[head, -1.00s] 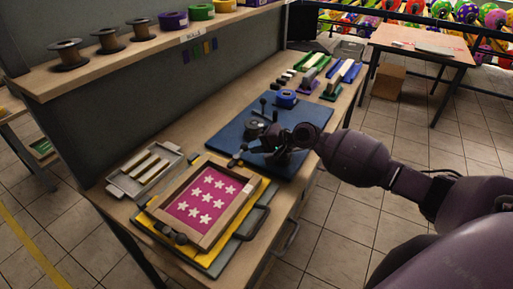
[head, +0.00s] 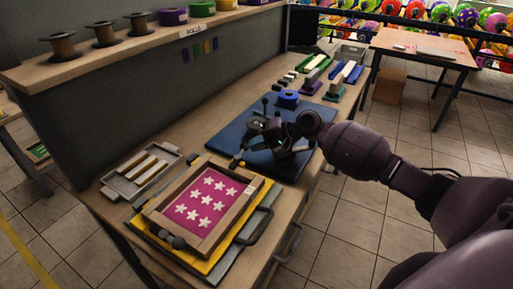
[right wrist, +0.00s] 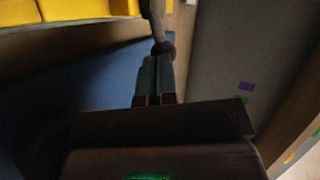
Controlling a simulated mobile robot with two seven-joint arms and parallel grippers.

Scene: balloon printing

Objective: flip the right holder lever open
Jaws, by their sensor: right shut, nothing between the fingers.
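The printing frame, with a pink screen and white stars, has a wooden border (head: 160,203) and lies on a yellow board (head: 262,194). The right holder lever (head: 237,162), small with a dark knob, is at the frame's far right edge. In the right wrist view its dark knob (right wrist: 163,48) and grey shaft are just beyond my fingertips; I cannot tell whether they touch. My right gripper (head: 247,150) is shut and empty, low over the blue mat; its fingers (right wrist: 155,72) also show in the right wrist view. Another dark knob (head: 178,242) is at the frame's near edge. My left gripper is out of view.
A grey tray (head: 122,187) lies left of the frame. A grey partition (head: 110,110) with a shelf of spools bounds the bench at the back.

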